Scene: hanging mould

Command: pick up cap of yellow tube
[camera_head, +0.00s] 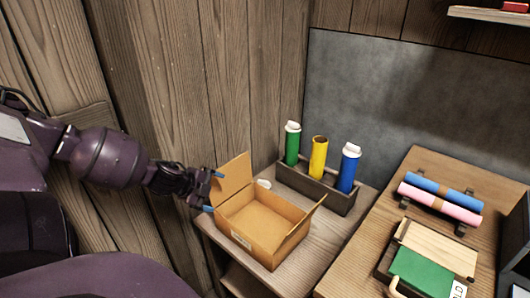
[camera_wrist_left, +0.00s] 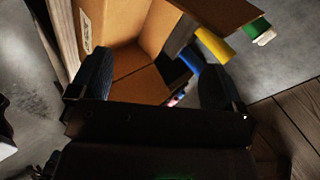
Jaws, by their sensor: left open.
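The yellow tube (camera_head: 318,158) stands in the rack's middle place with a dark, open top and no cap on it; part of it also shows in the left wrist view (camera_wrist_left: 214,45). A small white piece (camera_head: 264,184), which looks like the cap, lies on the table behind the cardboard box, partly hidden by it. I cannot make it out in the left wrist view. My left gripper (camera_head: 212,192) is open and empty, its fingers spread at the left side of the box, apart from the white piece. Its two dark fingers also show in the left wrist view (camera_wrist_left: 155,80).
The open cardboard box (camera_head: 250,245) has raised flaps beside my left gripper. A dark rack (camera_head: 318,189) holds the white-capped green tube (camera_head: 292,145) and blue tube (camera_head: 348,169). A wooden wall is at the left. Pink and blue rolls (camera_head: 440,204) lie on the right table.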

